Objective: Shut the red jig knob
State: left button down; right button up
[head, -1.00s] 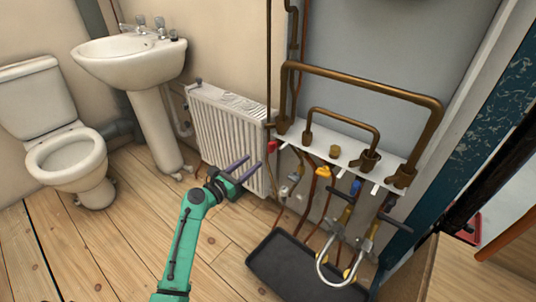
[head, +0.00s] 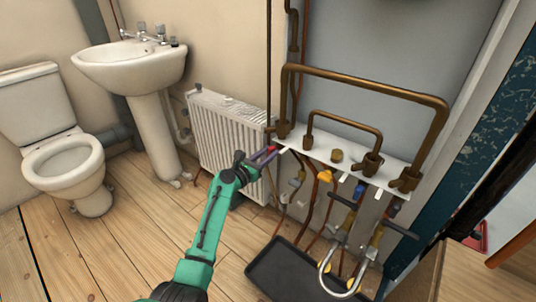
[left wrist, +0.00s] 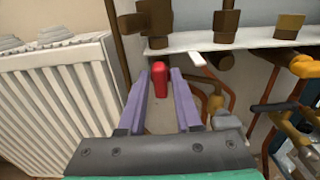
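The red jig knob (left wrist: 160,78) shows upright between the two fingertips in the left wrist view, with a gap on each side. In the head view only a bit of red (head: 271,149) shows at the left end of the white jig plate (head: 322,153). My left gripper (left wrist: 159,92) is open, its purple fingers pointing at the knob; it also shows in the head view (head: 263,157) at that end of the plate. I cannot tell how deep the knob sits between the fingers. My right gripper is not in view.
A white radiator (head: 222,130) stands close to the left of the gripper. Brown copper pipes (head: 365,84) arch above the plate. Yellow and blue handled valves and hoses hang below it, over a black tray (head: 285,272).

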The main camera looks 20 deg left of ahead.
pick_arm(q)
jog(key=shift+m, duration=1.3)
jog(key=m+b, duration=0.1)
jog(key=m, duration=0.4)
jog(key=m+b, duration=0.1)
jog(key=m, duration=0.4)
jog(key=m+b, duration=0.2)
jog(key=m, duration=0.3)
jog(key=shift+s+d+f, duration=0.1)
jog(key=shift+d+f, duration=0.15)
jog(key=shift+f, duration=0.1)
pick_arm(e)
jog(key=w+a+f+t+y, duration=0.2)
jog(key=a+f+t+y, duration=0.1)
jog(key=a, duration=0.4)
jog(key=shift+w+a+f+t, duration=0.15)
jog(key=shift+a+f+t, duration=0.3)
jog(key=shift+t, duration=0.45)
pick_arm(q)
jog(key=shift+m, duration=0.3)
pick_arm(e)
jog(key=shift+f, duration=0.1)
pick_arm(q)
jog(key=c, duration=0.8)
grip_release()
jog(key=shift+r, duration=0.1)
